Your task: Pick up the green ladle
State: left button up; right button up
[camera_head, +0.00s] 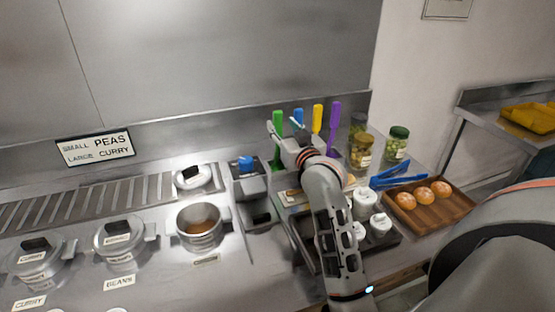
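The green ladle (278,118) stands upright at the back of the counter, its handle up, the leftmost in a row of coloured handles. Its lower part is hidden. My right gripper (284,126) is at the green handle, with its fingertips spread apart to either side of it in the picture. The fingers look open, and I cannot tell whether they touch the handle. My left gripper is not in view.
Blue (298,117), yellow (317,118) and purple (333,125) handles stand close to the right. Jars (396,143), blue tongs (398,176) and a wooden bun tray (432,220) are further right. A pot (200,227) and lidded pots are left.

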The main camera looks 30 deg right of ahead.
aim_at(279, 121)
jog(key=x, duration=0.4)
jog(key=shift+w, duration=0.2)
jog(key=shift+r, duration=0.1)
grip_shut()
